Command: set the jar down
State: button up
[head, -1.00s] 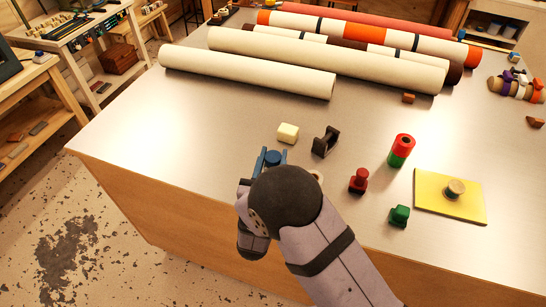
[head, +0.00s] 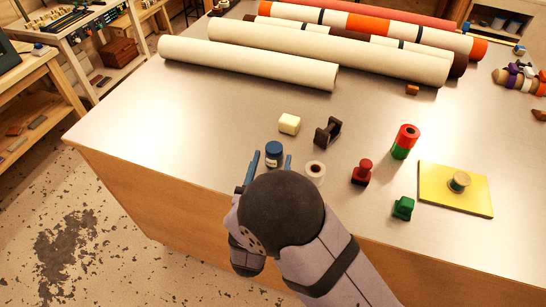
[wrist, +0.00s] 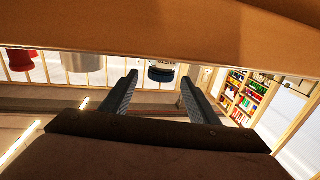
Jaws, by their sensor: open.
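The jar (head: 274,149), dark blue with a pale band, stands upright on the workbench near its front edge. My gripper (head: 271,163) is open at the front edge, with one blue finger on each side of the jar's near side. In the wrist view, which looks upside down, the jar (wrist: 162,71) sits just past the tips of my open gripper (wrist: 159,78), with a gap on both sides. My wrist hides part of the bench edge.
A white tape roll (head: 315,172) is close to the right finger. A cream block (head: 289,124) and a black dispenser (head: 328,132) stand behind. Bench left of the jar is clear.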

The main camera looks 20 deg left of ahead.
aim_at(277, 142)
jog(key=shift+s+d, duration=0.15)
jog(key=shift+s, duration=0.85)
jog(key=shift+o, duration=0.4)
jog(key=shift+r, duration=0.1)
jog(key=shift+r, duration=0.25)
notch_tip(277, 142, up, 5)
jog(key=shift+w+a+f+g+h+b, duration=0.1)
jog(key=shift+w+a+f+g+h, duration=0.1)
jog(key=shift+w+f+g, duration=0.55)
jog(key=shift+w+a+f+g+h+b, duration=0.1)
jog(key=shift+w+f+g+h, duration=0.1)
jog(key=shift+w+f+g, duration=0.55)
jog(key=shift+w+a+f+g+h+b, duration=0.1)
jog(key=shift+w+a+f+g+h, duration=0.1)
jog(key=shift+w+f+g, duration=0.5)
jog(key=shift+p+x, duration=0.95)
jog(key=shift+x, duration=2.6)
